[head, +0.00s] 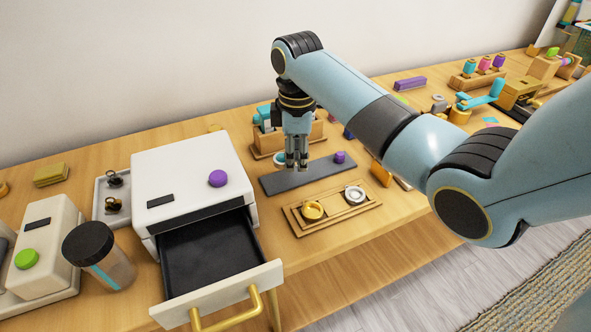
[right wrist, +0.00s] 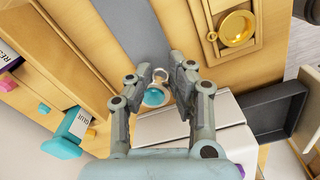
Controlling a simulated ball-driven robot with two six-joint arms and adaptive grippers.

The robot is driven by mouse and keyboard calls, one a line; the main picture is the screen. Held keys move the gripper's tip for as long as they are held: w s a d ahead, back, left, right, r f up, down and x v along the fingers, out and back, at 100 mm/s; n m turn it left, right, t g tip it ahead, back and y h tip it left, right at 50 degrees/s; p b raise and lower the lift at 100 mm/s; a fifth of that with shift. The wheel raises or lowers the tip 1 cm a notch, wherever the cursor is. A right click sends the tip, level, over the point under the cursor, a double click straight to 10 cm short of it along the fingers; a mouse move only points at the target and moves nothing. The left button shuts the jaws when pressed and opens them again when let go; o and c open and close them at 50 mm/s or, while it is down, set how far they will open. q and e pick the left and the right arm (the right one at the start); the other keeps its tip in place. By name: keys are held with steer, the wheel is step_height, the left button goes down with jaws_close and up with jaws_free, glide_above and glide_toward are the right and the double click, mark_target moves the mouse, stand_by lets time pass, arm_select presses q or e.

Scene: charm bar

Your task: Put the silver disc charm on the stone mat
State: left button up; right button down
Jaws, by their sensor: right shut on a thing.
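My right gripper (head: 297,164) is above the stone mat (head: 275,184), a dark grey slab on the table. Its fingers point down. In the right wrist view my right gripper (right wrist: 163,70) is shut on the loop of a silver-rimmed charm with a teal face (right wrist: 154,97). That charm also shows beside the fingers in the head view (head: 280,158). A silver disc charm (head: 355,195) lies in the right recess of the wooden tray (head: 335,213), in front of the mat. My left gripper is not in view.
A gold charm (head: 312,210) lies in the tray's left recess. A purple piece (head: 339,157) is at the mat's right end. A white cabinet (head: 190,175) with an open drawer (head: 212,255) stands left. A wooden rack (head: 263,142) is behind the gripper.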

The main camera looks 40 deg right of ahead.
mark_target(295, 180)
steer(key=shift+w+a+f, duration=0.15)
steer(key=shift+f, duration=0.15)
step_height(295, 180, down, 4)
steer(key=shift+r, duration=0.15)
steer(key=c, duration=1.2)
jaws_free()
step_height(295, 180, up, 12)
steer(key=shift+r, duration=0.1)
